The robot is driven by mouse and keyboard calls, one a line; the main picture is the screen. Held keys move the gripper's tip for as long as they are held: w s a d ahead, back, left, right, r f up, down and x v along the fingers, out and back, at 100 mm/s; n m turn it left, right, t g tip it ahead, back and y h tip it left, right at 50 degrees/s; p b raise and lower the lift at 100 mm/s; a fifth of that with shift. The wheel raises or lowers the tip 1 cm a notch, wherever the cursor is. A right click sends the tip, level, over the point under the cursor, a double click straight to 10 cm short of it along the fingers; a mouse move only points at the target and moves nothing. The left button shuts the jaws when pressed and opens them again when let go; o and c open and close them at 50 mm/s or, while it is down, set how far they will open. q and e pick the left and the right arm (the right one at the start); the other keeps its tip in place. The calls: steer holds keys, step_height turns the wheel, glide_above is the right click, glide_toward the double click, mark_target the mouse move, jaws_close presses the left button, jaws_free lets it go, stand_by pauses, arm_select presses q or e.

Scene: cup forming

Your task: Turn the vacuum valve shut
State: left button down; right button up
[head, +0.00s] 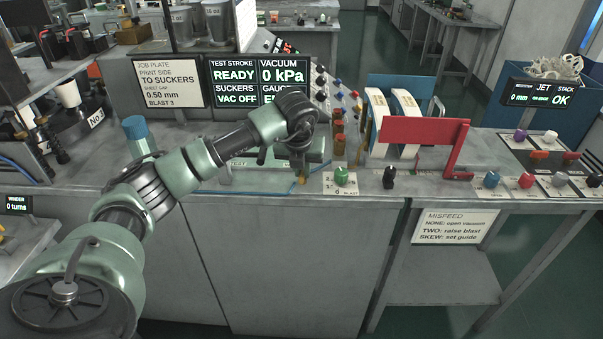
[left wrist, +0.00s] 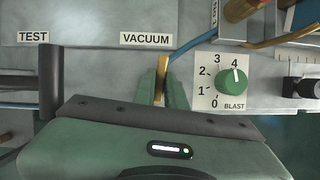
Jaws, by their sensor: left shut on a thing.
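My left gripper (head: 302,172) reaches in from the left and points down at the front edge of the bench. In the left wrist view its green fingers (left wrist: 162,96) are shut on the narrow brass vacuum valve handle (left wrist: 161,80), just below the VACUUM label (left wrist: 146,39). The handle stands lengthwise up the picture between the fingers. In the head view only a small yellowish bit of the handle (head: 303,181) shows under the gripper; the valve body is mostly hidden. The display (head: 255,82) reads VACUUM 0 kPa and VAC OFF. My right gripper is not in view.
Right beside the valve is the green BLAST knob (left wrist: 232,81), on a dial plate marked 0 to 4. A black knob (head: 389,178) and a red bracket (head: 424,132) stand farther right. A blue tube (left wrist: 194,42) runs close to the handle. The TEST label (left wrist: 33,37) is at left.

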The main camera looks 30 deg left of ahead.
arm_select(q)
steer(key=shift+r+n, duration=0.1)
steer(key=shift+n, duration=0.5)
steer(key=shift+y, duration=0.3)
steer(key=c, duration=1.5)
jaws_free()
steer(key=shift+o, duration=0.2)
steer(key=shift+b, duration=0.3)
steer(key=b+v, duration=0.1)
steer(key=v, duration=0.6)
steer(key=shift+r+b, duration=0.35)
steer(key=shift+r, duration=0.05)
steer(key=shift+d, duration=0.2)
